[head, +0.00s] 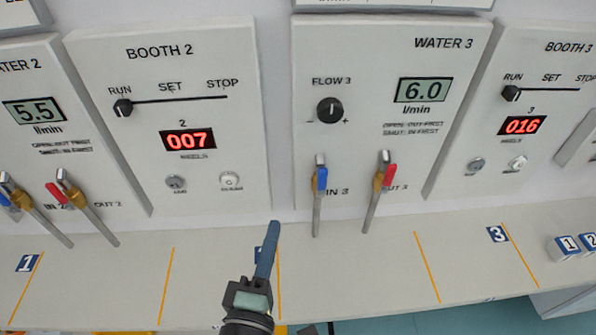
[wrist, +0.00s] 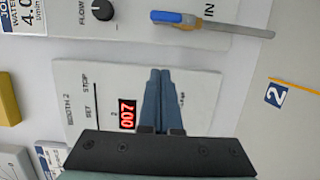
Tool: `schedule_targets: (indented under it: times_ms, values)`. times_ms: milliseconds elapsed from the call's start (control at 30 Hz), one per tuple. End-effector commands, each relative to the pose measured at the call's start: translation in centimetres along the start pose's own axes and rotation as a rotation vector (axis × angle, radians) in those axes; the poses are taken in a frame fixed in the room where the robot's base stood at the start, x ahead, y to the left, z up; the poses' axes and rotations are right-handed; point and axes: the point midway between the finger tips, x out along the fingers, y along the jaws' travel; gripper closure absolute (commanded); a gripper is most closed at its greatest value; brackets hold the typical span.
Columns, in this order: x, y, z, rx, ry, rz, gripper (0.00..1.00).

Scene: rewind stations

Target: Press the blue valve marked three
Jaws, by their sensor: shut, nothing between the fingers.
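A red-handled valve (head: 388,178) marked OUT 3 stands just right of the blue one. The FLOW 3 knob (head: 330,110) is above it. The BOOTH 2 panel (head: 245,120) is on the left. The pale shelf (head: 350,270) below has orange lines and open room.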

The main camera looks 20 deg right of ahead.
Motion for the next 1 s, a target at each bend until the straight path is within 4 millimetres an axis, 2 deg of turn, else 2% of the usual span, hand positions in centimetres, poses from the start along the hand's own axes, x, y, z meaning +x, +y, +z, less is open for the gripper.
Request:
schedule_targets:
  times_ms: [300,433,567,933,1000]
  values:
    - [0.1,0.0,0.0,0.000,0.000,0.000,1.00]
    - [0.9,0.1,0.0,0.000,-0.001,0.002,1.00]
    - [2.9,0.4,0.1,0.001,-0.003,0.002,1.00]
    - [10.3,0.3,0.1,0.002,-0.003,0.001,1.00]
    - [10.4,0.2,1.5,-0.001,-0.006,-0.002,1.00]
